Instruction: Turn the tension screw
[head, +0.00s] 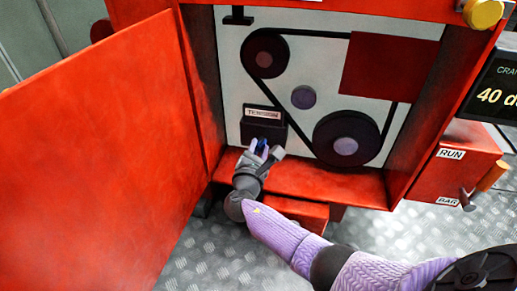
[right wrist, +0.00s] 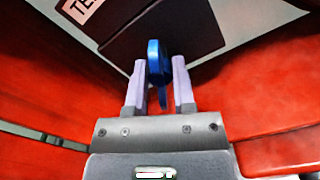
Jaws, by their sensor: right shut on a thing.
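The tension screw is a blue knob or wing head (right wrist: 154,58) on the underside of a dark block (head: 258,128) labelled TENSION. The block sits at the lower left of the pale panel inside the open red cabinet. My right gripper (head: 263,150) reaches up from below and is shut on the blue screw. In the right wrist view the two pale purple fingers (right wrist: 158,85) stand on either side of the screw. The fingers partly hide the screw in the head view. My left gripper is not in view.
An open red door (head: 90,150) stands at the left. A belt runs around dark pulleys (head: 347,138) right of the block. A red ledge (head: 330,180) lies below. At the right are a RUN/BAR box (head: 450,170) with a handle and a display (head: 495,90) reading 40.

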